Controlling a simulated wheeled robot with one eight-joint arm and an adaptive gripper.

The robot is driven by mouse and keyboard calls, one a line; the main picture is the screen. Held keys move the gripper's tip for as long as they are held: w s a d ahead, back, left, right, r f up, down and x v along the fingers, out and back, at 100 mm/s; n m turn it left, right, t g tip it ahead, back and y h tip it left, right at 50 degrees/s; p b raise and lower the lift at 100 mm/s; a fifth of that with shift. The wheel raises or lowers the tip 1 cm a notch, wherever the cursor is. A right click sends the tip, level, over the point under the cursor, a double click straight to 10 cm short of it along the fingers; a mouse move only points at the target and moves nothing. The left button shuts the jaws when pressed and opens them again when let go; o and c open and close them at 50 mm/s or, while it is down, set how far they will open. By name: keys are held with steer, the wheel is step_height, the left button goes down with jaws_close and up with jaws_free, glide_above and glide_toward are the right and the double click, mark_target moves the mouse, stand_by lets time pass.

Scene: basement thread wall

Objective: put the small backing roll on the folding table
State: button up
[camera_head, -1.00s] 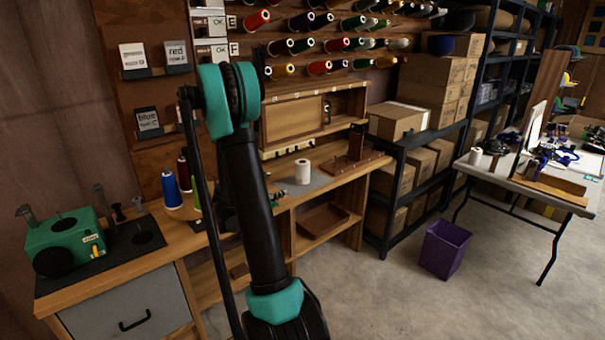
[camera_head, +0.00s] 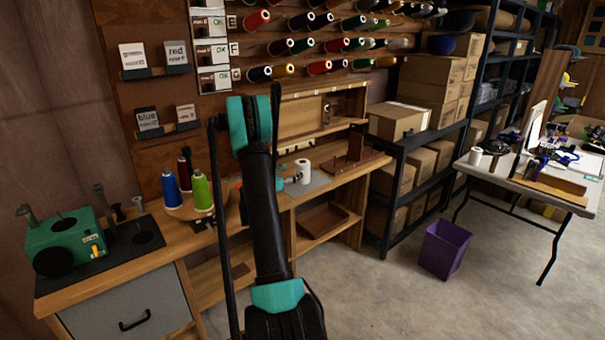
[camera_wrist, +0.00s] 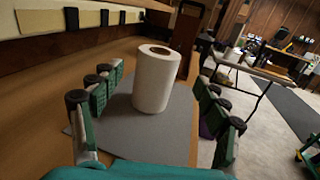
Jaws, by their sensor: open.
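The small backing roll (camera_head: 303,168) is a white upright cylinder on a grey mat on the wooden bench. In the wrist view the roll (camera_wrist: 153,85) stands between the lines of my open fingers, near their tips, with a gap on each side. My gripper (camera_head: 293,179) is just left of the roll in the head view, partly hidden by my arm. It is empty. The folding table (camera_head: 490,176) stands at the right, with a pale top and dark legs; its top also shows in the wrist view (camera_wrist: 250,68).
Another white roll (camera_head: 475,156) and a monitor stand on the folding table. A purple bin (camera_head: 443,250) is on the floor before it. A dark shelf with boxes (camera_head: 395,122) lies between bench and table. Thread cones (camera_head: 202,190) stand left on the bench.

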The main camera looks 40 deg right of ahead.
mark_target(298, 166)
steer(key=shift+x, duration=3.95)
steer(key=shift+c, duration=0.3)
steer(key=c, duration=1.4)
